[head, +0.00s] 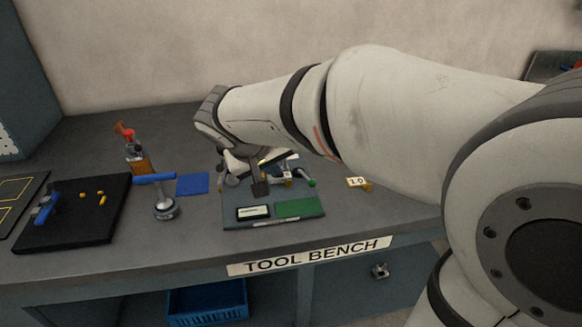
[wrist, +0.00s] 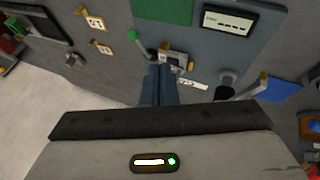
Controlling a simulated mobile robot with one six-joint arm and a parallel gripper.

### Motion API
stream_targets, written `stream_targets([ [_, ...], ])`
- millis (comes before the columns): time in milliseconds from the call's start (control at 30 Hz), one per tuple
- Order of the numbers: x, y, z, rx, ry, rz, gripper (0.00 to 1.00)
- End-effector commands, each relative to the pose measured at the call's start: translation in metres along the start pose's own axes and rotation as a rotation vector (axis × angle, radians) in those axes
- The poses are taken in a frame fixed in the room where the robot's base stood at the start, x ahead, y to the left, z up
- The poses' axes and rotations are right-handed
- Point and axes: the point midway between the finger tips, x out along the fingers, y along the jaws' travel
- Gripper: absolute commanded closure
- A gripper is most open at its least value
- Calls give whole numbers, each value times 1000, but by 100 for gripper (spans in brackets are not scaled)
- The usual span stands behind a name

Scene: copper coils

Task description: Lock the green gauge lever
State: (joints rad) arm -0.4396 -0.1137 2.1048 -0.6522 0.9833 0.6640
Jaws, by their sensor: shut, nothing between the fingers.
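The green-tipped lever (head: 311,183) is at the right rear of the gauge plate (head: 232,222). In the wrist view its green knob (wrist: 133,35) is up and left of my fingertips, with a thin rod running to a metal block (wrist: 174,60). My gripper (wrist: 158,72) is shut and empty, its tips close beside the block and the rod's lower end. Whether they touch is unclear. In the head view my gripper (head: 260,188) is over the plate, left of the green knob, and my arm hides part of the mechanism. The plate also carries a display (head: 253,212) and a green pad (head: 297,207).
A yellow 1.0 tag (head: 357,183) lies right of the plate. Left of it are a blue square (head: 192,184), a blue-handled tool on a round base (head: 165,209), a red-topped device (head: 128,138) and a black board (head: 75,230). Bare bench lies in front.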

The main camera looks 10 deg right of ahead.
Motion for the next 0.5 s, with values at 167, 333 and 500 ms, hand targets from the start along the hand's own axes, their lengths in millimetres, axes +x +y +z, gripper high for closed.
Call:
stream_targets([
  [167,4,0,0,0,-1,0,100],
  [333,26,0,2,-1,-5,0,100],
  [500,62,-1,2,-2,-6,1,100],
])
